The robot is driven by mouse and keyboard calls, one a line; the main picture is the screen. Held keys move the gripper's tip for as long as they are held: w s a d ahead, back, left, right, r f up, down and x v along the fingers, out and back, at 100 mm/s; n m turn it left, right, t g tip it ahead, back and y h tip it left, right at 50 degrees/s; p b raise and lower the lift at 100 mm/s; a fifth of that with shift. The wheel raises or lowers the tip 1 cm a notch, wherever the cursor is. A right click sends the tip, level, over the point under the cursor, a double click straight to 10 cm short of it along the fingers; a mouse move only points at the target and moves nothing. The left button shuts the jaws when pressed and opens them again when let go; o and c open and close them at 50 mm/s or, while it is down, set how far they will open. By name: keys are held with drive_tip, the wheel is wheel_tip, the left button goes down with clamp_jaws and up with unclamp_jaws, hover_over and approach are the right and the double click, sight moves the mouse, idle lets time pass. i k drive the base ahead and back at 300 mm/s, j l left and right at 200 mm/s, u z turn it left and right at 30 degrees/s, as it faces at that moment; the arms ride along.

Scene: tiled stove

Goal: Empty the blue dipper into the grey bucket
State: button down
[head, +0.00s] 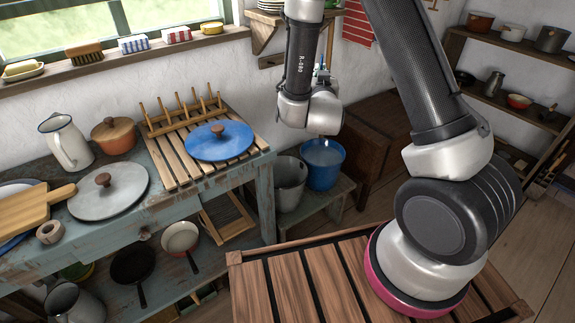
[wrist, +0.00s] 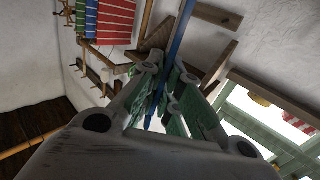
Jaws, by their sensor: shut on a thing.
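The grey bucket (head: 290,190) stands upright on a low bench beside the table, with its open top showing. A blue bucket (head: 322,178) stands just right of it, with a pale surface inside. In the wrist view my gripper (wrist: 168,88) has its green fingers closed around a thin blue handle (wrist: 182,36), which I take to be the blue dipper's. The dipper's bowl does not show clearly in either view. In the head view my wrist hangs above the two buckets and hides most of the gripper and dipper. What the dipper contains cannot be seen.
A worn blue table (head: 175,215) at left holds a dish rack, a blue lid (head: 220,141), a pot and a jug. A wooden shelf bracket (head: 262,35) is on the wall behind my wrist. A slatted wooden top (head: 290,285) lies in front. Shelves with pots stand at right.

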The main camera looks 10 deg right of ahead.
sight(290, 174)
drive_tip(key=i+l+u, duration=0.25)
drive_tip(key=l+u, duration=0.15)
drive_tip(key=l, duration=1.15)
drive_tip(key=l+u, duration=0.45)
drive_tip(key=l, duration=1.15)
drive_tip(key=i+l, duration=0.1)
drive_tip(key=l, duration=0.7)
